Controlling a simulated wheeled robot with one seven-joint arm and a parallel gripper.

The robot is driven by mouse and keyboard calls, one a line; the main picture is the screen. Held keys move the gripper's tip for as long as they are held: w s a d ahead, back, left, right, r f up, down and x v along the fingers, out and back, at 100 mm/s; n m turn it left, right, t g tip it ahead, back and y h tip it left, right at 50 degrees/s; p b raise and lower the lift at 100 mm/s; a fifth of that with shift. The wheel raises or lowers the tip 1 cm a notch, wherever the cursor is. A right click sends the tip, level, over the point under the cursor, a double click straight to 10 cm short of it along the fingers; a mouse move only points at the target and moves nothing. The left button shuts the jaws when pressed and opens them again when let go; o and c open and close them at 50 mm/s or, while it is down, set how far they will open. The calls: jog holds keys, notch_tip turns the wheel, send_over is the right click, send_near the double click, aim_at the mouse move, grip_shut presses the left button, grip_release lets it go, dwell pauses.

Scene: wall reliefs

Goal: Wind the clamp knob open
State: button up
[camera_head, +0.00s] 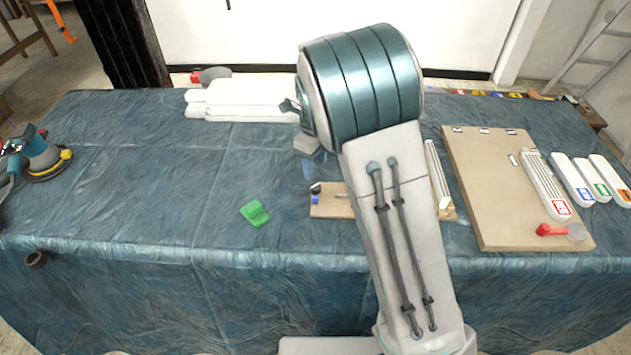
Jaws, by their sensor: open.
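My arm stands in the middle of the head view and hides much of the table behind it. My gripper's fingers are hidden behind my arm, so I cannot see how they stand to the knob. A small wooden board (328,208) lies on the table left of my forearm, partly covered by it. A small black and blue fitting (315,191) sits at its left end, with a thin metal part beside it. This may be the clamp and knob, but it is too small to tell.
A green block (255,213) lies on the blue cloth (150,190). White reliefs (240,95) are stacked at the back. A large board (490,215) with a red-handled part (550,230) is at right. A sander (40,155) stands at left. The left middle is clear.

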aim_at(315, 186)
notch_tip(315, 186, down, 8)
jog(key=shift+r, duration=0.2)
jog(key=c, duration=1)
